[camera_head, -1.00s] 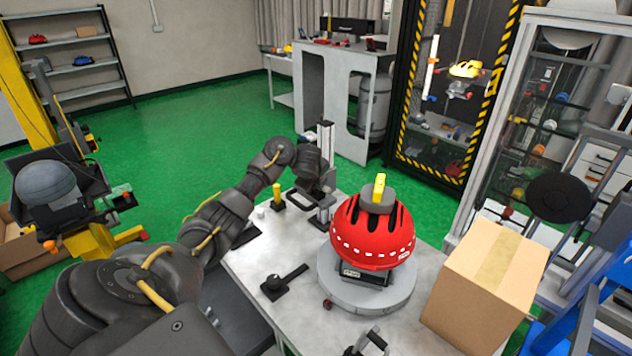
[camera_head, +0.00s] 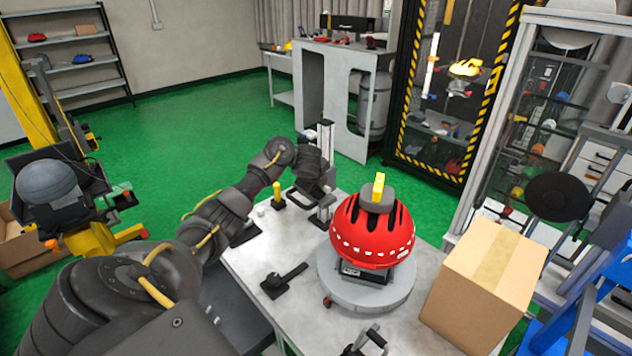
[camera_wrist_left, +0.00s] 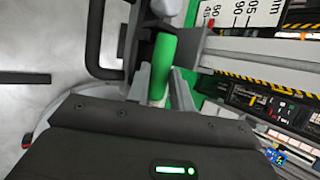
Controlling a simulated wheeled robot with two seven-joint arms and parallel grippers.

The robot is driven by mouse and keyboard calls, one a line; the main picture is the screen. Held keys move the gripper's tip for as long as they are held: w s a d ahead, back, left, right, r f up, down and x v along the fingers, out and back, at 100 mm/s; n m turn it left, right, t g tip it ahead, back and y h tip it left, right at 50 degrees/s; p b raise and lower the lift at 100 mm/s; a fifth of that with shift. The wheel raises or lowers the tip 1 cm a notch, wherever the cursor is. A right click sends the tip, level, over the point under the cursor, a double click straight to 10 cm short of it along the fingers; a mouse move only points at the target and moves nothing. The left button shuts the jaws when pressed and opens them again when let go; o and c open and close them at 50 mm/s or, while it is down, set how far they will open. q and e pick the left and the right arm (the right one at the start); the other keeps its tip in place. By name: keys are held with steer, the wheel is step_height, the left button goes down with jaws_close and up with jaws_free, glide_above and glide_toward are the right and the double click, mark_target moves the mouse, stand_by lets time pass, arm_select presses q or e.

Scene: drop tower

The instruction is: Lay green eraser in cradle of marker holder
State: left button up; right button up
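A green cylinder with a pale lower end, the green eraser (camera_wrist_left: 163,65), shows upright in the left wrist view. My left gripper (camera_wrist_left: 162,82) has a grey finger close on each side of it and appears shut on it. In the head view my left gripper (camera_head: 322,188) is beside an upright stand with a grey column (camera_head: 327,140), likely the marker holder. The eraser is hidden there. A grey bracket of the stand is close to the eraser's top in the wrist view. I cannot tell whether the eraser touches the cradle.
A black loop handle (camera_wrist_left: 95,45) is left of the eraser. A yellow-topped black piece (camera_head: 278,195) stands left of the stand. A red helmet (camera_head: 368,240) on a round turntable (camera_head: 372,293) and a cardboard box (camera_head: 480,290) are to the right.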

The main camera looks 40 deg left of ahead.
arm_select(q)
steer(key=o, duration=0.5)
steer(key=shift+s+d+r+p, duration=0.2)
steer(key=shift+r+p, duration=0.1)
steer(key=shift+r, duration=0.15)
steer(key=p+v, duration=0.8)
steer(key=v, duration=0.1)
steer(key=shift+s+d+r+p, duration=0.15)
steer(key=shift+s+r+p, duration=0.15)
steer(key=shift+p, duration=0.1)
